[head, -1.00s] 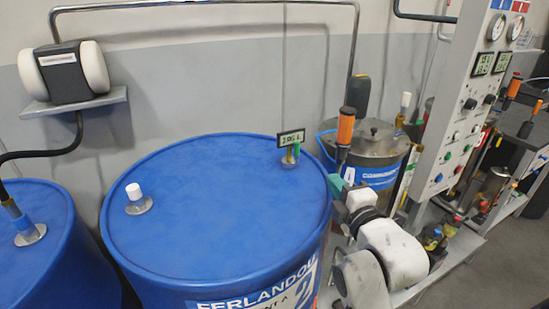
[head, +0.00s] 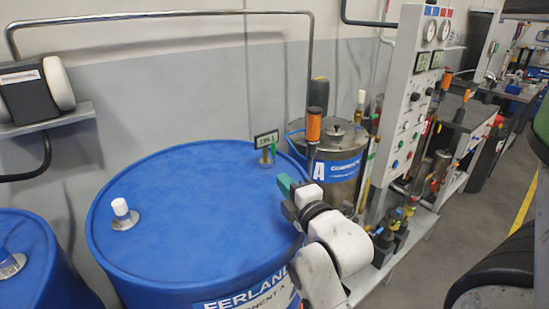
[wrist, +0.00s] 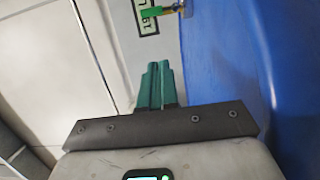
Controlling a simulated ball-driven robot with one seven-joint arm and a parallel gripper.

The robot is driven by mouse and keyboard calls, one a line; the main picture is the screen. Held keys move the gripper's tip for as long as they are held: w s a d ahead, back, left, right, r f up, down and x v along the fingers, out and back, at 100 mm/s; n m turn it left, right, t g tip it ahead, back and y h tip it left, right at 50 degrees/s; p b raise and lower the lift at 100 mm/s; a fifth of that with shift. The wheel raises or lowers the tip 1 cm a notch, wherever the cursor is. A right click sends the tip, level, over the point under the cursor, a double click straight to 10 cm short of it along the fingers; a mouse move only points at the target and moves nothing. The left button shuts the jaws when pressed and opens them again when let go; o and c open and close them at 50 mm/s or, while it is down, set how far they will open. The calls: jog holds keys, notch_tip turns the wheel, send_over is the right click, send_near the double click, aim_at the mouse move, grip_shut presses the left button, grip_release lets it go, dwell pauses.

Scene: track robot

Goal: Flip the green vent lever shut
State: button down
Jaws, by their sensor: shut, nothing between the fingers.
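The green vent lever (head: 273,149) stands at the brass vent fitting on the far right of the blue drum's top (head: 190,195). A small display (head: 266,139) sits right by it. In the wrist view the green lever (wrist: 151,13) shows at the top edge, beside the brass fitting (wrist: 186,9) and partly over the display. My gripper (head: 285,185) is over the drum's right rim, nearer the camera than the lever and apart from it. Its teal fingers are together and empty, and in the wrist view the fingers (wrist: 158,82) point up toward the lever.
A white cap (head: 120,206) stands on the drum's left side. An orange-handled tool (head: 314,125) rises just right of the rim, before a steel pot (head: 335,135). A grey control panel (head: 405,110) stands further right. The drum's middle top is clear.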

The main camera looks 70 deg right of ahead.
aim_at(275, 158)
jog(key=x, duration=0.4)
jog(key=p+x, duration=0.1)
jog(key=x, duration=0.3)
jog(key=shift+d+r+p, duration=0.15)
jog(key=shift+r+p, duration=0.05)
jog(key=shift+p, duration=0.1)
jog(key=d, duration=0.3)
jog(key=shift+w+d+p, duration=0.15)
jog(key=shift+w+p, duration=0.05)
jog(key=shift+p, duration=0.2)
jog(key=shift+d+f, duration=0.15)
jog(key=shift+d, duration=0.35)
